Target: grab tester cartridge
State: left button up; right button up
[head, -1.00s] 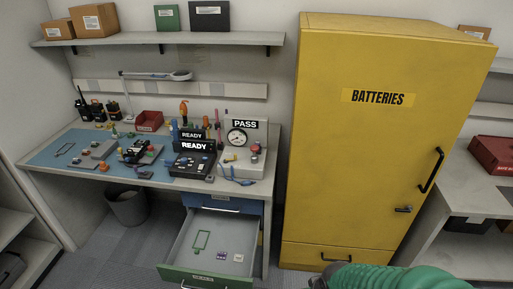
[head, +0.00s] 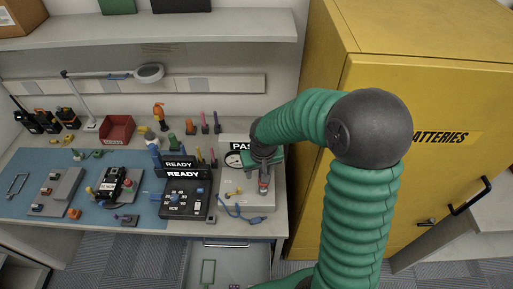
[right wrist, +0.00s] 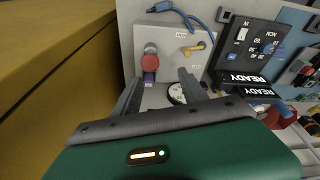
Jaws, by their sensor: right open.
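The tester (head: 258,205) is a light grey box with a gauge and a partly hidden PASS sign at the bench's right end. In the right wrist view its top panel (right wrist: 168,30) carries a red round knob (right wrist: 149,62) and a small purple block (right wrist: 149,77) just beside it, which may be the cartridge; I cannot read a label on it. My right gripper (head: 263,168) is over the tester, close to the red knob. In the right wrist view its open fingers (right wrist: 160,86) lie either side of the space below the purple block, with nothing held. My left gripper is out of view.
A black console (head: 187,203) with READY signs stands left of the tester, and a blue cable (head: 240,212) lies in front. The yellow battery cabinet (head: 450,95) rises close on the right. An open drawer (head: 228,262) juts out below the bench.

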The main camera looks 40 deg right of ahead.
jog(key=w+d+r+m+p, duration=0.1)
jog(key=w+d+r, duration=0.1)
jog(key=d+r, duration=0.2)
jog(key=x, duration=0.8)
jog(key=d+b+x, duration=0.1)
jog(key=x, duration=0.3)
jog(key=shift+w+f, duration=0.15)
jog(key=shift+f, duration=0.05)
jog(key=f, duration=0.1)
jog(key=d+f, duration=0.1)
jog(key=w+f+p, duration=0.1)
jog(key=shift+d+f, duration=0.2)
jog(key=shift+d, duration=0.05)
jog(key=shift+w+f, duration=0.1)
jog(key=shift+f, duration=0.25)
jog(key=shift+w+a+f, duration=0.1)
jog(key=shift+w+a, duration=0.05)
jog(key=c, duration=0.3)
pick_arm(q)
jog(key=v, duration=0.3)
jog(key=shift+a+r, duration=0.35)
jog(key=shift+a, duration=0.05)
pick_arm(e)
grip_shut()
